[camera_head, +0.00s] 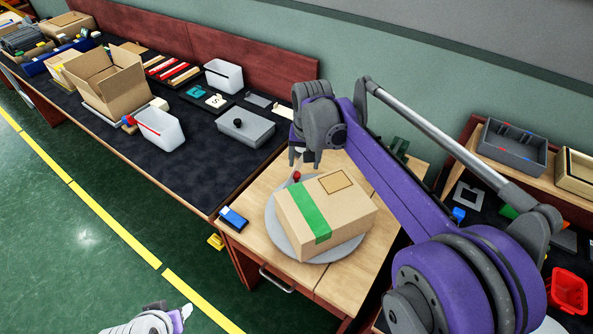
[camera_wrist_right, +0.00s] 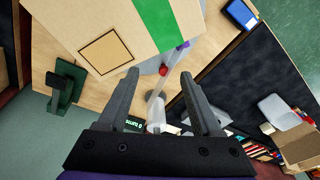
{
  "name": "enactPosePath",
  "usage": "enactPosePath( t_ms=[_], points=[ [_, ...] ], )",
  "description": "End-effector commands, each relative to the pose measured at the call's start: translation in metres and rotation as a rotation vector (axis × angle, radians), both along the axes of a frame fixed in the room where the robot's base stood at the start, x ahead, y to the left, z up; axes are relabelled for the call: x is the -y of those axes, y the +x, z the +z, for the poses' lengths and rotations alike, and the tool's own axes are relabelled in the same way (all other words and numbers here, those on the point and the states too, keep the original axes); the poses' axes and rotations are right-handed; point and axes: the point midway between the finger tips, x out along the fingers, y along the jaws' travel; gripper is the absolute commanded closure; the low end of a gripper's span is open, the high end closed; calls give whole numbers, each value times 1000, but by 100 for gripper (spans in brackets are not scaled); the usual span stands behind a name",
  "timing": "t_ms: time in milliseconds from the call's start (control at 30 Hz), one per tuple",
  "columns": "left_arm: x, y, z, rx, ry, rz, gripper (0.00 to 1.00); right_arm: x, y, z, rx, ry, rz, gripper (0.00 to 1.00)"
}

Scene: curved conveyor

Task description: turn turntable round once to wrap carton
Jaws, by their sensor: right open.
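The carton (camera_head: 345,215), brown with a green tape band and a tan square label, sits on the round grey turntable (camera_head: 278,232). The carton also shows at the top of the right wrist view (camera_wrist_right: 75,25). A red knob (camera_head: 297,175) stands at the turntable's far edge, beside the carton; it also shows in the right wrist view (camera_wrist_right: 163,70). My right gripper (camera_head: 305,163) is open just above and beyond the knob. In the wrist view the knob lies ahead, between the finger lines, and nothing is gripped. Part of my left arm shows at the bottom left; its jaws are unclear.
A blue-and-white item (camera_head: 233,218) lies at the wooden table's left corner. A dark green stand (camera_wrist_right: 65,88) and a small display reading "0 turns" (camera_wrist_right: 133,124) are near the gripper. The dark bench (camera_head: 200,150) holds bins and an open box (camera_head: 108,85).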

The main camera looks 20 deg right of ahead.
Motion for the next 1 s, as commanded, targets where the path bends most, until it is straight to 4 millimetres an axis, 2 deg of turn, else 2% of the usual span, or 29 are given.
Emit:
enactPosePath(
  t_ms=[33,200,300,400,667,1000],
  points=[
    [0,0,0,0,0,0,50,2,22,-6,-20,5,-28,34],
    [0,0,0,0,0,0,50,8,75,-31,-94,18,-127,34],
    [0,0,0,0,0,0,50,11,96,-47,-129,22,-173,34],
    [0,0,0,0,0,0,50,13,109,-60,-154,25,-208,34],
    [0,0,-1,0,0,0,50,15,118,-79,-174,26,-236,34],
    [0,-1,-5,-3,0,0,50,15,118,-140,-173,25,-234,34]
  ],
)
